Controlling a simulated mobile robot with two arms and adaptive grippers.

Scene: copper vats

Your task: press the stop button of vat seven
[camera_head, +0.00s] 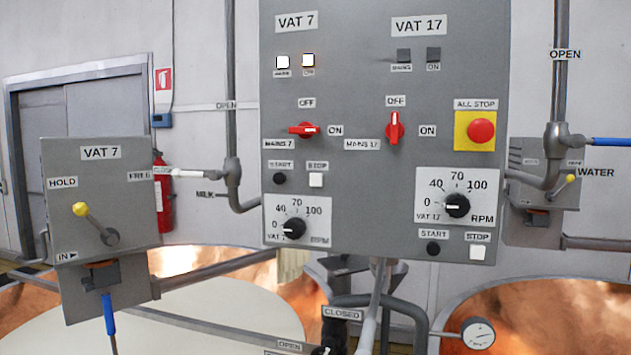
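The grey control panel (360,110) faces me with VAT 7 controls on its left and VAT 17 controls on its right. The red mains 7 switch (302,130) lies sideways, toward ON. The VAT 7 speed dial (294,229) is below the buttons, its pointer near 0. Neither gripper is in view.
VAT 17 has its own stop button (477,252), unlit lamps and a red switch (395,128) upright at OFF. A red all-stop button (481,131) is on yellow. A VAT 7 lever box (100,190) stands left. Pipes and copper vats lie below.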

